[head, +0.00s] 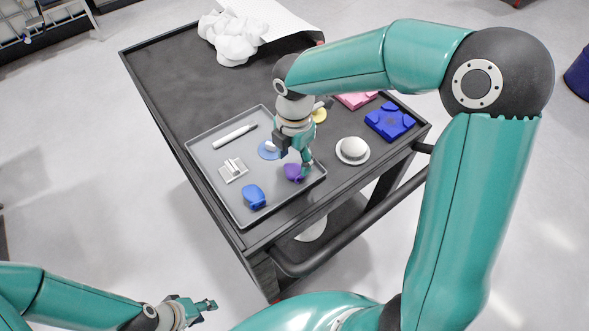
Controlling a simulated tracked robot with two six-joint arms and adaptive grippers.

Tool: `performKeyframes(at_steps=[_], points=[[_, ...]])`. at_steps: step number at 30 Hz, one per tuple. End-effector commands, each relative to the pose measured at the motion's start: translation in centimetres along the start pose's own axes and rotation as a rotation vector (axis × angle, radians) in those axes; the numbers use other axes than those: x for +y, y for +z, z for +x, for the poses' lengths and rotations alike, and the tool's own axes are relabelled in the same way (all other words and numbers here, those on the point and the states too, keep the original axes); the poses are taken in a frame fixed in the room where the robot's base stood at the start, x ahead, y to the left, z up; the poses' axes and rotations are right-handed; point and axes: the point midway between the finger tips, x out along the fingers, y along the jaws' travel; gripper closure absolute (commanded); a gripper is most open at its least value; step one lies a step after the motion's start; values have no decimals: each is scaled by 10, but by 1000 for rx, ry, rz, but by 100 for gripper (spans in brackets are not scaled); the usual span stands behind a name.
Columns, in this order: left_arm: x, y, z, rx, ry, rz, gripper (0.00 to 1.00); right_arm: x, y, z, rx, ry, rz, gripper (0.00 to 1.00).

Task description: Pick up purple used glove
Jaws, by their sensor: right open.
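The purple glove (292,173) is a small crumpled purple thing on the grey tray (222,195), near the tray's right corner. My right gripper (304,164) points down right at the glove, with its fingers open. One finger overlaps the glove's right side in the picture; I cannot tell whether they touch. Part of the glove is hidden by the gripper. My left gripper (206,305) is low at the bottom left, off the cart and far from the glove. Its finger opening is too small to tell.
The tray also holds a blue item (254,196), a white pen-like tool (232,137), a silver fixture (233,170) and a light-blue disc (267,151). A white round piece (352,150) and a blue box (390,121) stand right on the dark cart (172,70). White crumpled cloth (233,40) lies behind.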

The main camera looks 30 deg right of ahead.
Motion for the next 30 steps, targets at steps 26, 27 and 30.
performKeyframes(at_steps=[26, 27, 30], points=[[1, 0, -3, 0, 0, 0, 60, -1, -3, 40, 1, 0, -1, 61], [1, 0, -3, 0, 0, 0, 60, -1, -3, 40, 1, 0, -1, 61], [1, 0, -3, 0, 0, 0, 60, -1, -3, 40, 1, 0, -1, 61]])
